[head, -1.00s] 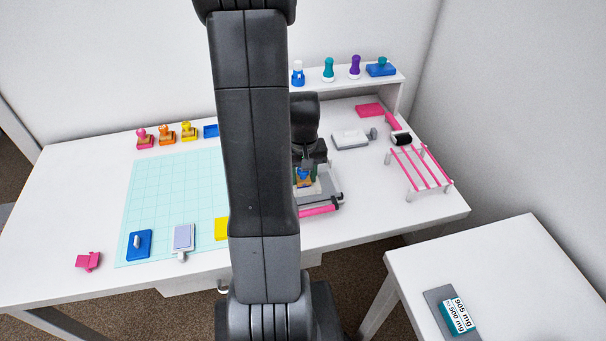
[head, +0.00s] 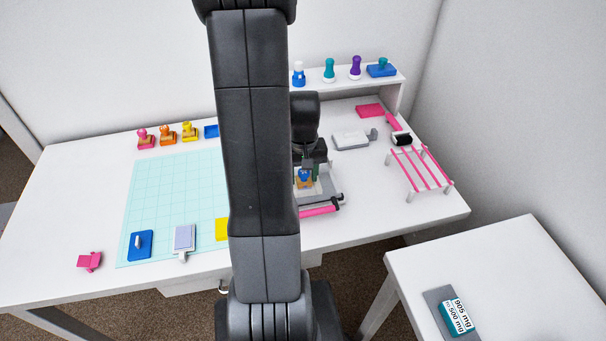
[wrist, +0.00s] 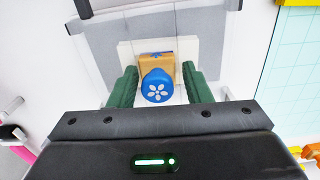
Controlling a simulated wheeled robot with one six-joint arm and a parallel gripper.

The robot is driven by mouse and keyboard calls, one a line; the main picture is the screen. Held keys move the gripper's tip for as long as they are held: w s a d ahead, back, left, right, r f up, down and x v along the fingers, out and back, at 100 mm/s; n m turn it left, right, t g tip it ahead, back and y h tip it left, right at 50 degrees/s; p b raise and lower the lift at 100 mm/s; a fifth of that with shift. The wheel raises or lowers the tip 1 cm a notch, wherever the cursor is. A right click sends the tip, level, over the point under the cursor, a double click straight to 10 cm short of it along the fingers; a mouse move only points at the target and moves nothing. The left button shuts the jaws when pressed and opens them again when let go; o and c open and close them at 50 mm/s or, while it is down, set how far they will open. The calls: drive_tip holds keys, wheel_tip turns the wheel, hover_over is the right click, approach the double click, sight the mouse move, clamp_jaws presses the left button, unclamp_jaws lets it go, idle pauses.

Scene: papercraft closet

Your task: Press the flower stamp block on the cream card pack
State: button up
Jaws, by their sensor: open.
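The flower stamp block (wrist: 157,85) has a blue knob with a white flower on a tan wooden base. It stands on the cream card pack (wrist: 187,47), which lies on a grey plate. In the head view the stamp block (head: 305,175) shows just right of my arm, partly under my gripper (head: 308,159). In the wrist view my gripper (wrist: 159,70) is open, with one green finger on each side of the stamp and a visible gap to both. Much of the card pack is hidden by the stamp and my gripper.
A grey press-like frame with a pink handle (head: 318,211) surrounds the plate. A pink-barred rack (head: 421,168) stands to the right. A teal grid mat (head: 175,200) lies left, with other stamps behind it. A shelf (head: 345,79) with stamps stands at the back.

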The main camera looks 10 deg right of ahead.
drive_tip(key=c, duration=0.9)
idle(0.5)
drive_tip(key=o, duration=0.4)
drive_tip(key=shift+c, duration=1.4)
drive_tip(key=shift+r+p, duration=2.25)
drive_tip(key=shift+r, duration=0.75)
drive_tip(key=shift+s+a+b, duration=0.15)
drive_tip(key=shift+s+a, duration=0.1)
drive_tip(key=shift+s, duration=0.7)
drive_tip(key=shift+s+a+b, duration=0.1)
drive_tip(key=shift+s+a, duration=0.2)
drive_tip(key=shift+s, duration=0.7)
drive_tip(key=shift+s+a+b, duration=0.15)
drive_tip(key=shift+s+a, duration=0.1)
drive_tip(key=shift+s, duration=0.7)
